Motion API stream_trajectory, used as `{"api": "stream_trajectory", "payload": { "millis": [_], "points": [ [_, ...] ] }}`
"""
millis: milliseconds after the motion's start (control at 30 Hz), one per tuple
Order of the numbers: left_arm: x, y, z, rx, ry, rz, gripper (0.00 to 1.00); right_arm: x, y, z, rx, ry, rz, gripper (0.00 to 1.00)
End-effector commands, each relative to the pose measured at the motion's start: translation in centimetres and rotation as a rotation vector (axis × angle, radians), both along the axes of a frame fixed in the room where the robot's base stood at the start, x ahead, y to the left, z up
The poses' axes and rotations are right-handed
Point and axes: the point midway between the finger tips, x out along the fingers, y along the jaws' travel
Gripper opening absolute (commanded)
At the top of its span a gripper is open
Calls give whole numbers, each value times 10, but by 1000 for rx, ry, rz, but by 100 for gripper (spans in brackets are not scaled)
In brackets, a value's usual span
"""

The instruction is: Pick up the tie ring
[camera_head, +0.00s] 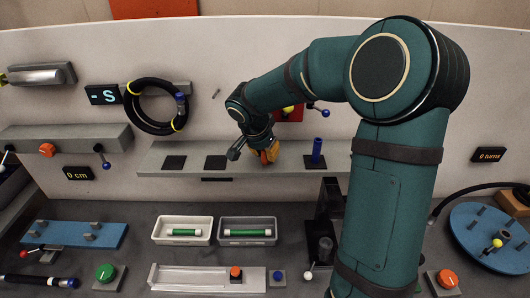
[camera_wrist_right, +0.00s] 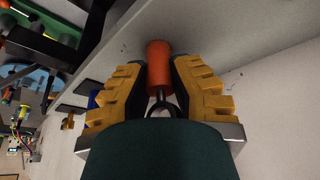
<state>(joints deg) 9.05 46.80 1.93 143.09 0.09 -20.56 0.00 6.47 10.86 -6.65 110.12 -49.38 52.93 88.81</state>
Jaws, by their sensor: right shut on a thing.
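The tie ring appears to be the orange cylinder (camera_wrist_right: 159,60) with a dark loop (camera_wrist_right: 161,103) at its near end, in the right wrist view. The yellow fingers of my right gripper (camera_wrist_right: 160,85) are closed on it from both sides. In the head view my right gripper (camera_head: 268,152) is at the grey wall shelf (camera_head: 250,168), between a bare dark pad and a blue cylinder. The gripper and fingers mostly hide the held piece there. I cannot tell whether it touches the shelf. My left gripper is not in view.
The blue cylinder (camera_head: 317,150) stands on the shelf just right of my gripper. Two bare dark pads (camera_head: 215,162) lie to the left. A coiled black hose (camera_head: 133,100) hangs on the wall. Two trays (camera_head: 248,241) with green tubes stand on the bench below.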

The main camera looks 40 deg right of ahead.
Motion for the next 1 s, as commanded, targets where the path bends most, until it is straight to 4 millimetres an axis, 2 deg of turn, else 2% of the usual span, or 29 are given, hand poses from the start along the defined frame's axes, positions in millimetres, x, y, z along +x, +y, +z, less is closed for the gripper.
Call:
{"api": "stream_trajectory", "payload": {
  "millis": [167,367,767,1000],
  "points": [
    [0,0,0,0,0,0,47,1,0,17,-2,-5,1,0],
    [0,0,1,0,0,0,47,1,0,51,-1,-9,1,0],
    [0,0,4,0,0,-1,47,1,0,137,0,-7,0,0],
    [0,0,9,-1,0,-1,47,1,1,198,0,-8,1,0]
  ]
}}
